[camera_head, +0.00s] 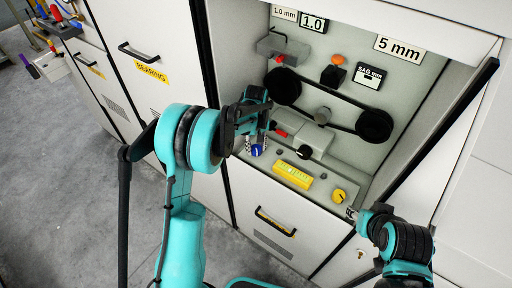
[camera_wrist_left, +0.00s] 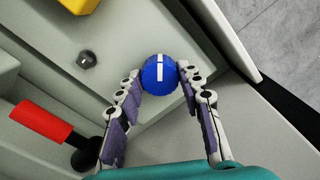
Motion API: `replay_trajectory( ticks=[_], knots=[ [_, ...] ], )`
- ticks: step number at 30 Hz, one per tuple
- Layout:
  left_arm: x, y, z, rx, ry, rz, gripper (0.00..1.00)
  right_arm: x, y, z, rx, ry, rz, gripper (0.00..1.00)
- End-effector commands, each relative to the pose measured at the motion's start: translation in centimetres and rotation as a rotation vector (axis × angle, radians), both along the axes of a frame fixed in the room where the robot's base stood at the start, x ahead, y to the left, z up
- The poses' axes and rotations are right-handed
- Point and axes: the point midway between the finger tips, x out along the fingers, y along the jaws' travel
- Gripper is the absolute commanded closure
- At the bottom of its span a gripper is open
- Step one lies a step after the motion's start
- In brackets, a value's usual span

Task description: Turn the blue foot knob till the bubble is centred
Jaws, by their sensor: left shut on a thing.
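The blue foot knob (camera_head: 256,150) is at the left end of the grey ledge in the machine bay. In the left wrist view the blue knob (camera_wrist_left: 159,74) shows a white line across its top. My left gripper (camera_head: 257,139) is shut on it, with one finger on each side (camera_wrist_left: 160,82). The yellow level (camera_head: 292,174) lies on the ledge to the right; its bubble is too small to read. A yellow knob (camera_head: 339,196) is at the ledge's right end. My right gripper (camera_head: 351,212) is just below it, and its finger gap is unclear.
Above the ledge are a black belt on two pulleys (camera_head: 373,125), an orange button (camera_head: 337,59) and a red-handled lever, whose handle (camera_wrist_left: 41,120) lies close beside my left fingers. A drawer with a black handle (camera_head: 275,221) is below. Grey floor (camera_head: 60,190) is open at left.

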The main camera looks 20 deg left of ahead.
Motion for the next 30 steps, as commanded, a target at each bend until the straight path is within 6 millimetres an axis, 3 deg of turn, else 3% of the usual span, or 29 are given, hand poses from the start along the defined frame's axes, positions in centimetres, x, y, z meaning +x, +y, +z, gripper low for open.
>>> replay_trajectory(
  ticks=[30],
  knots=[
    [0.0,-0.1,0.0,0.000,0.000,-0.898,0.92,0.0,0.0,-1.3,0.000,0.000,0.000,0.60]
  ],
)
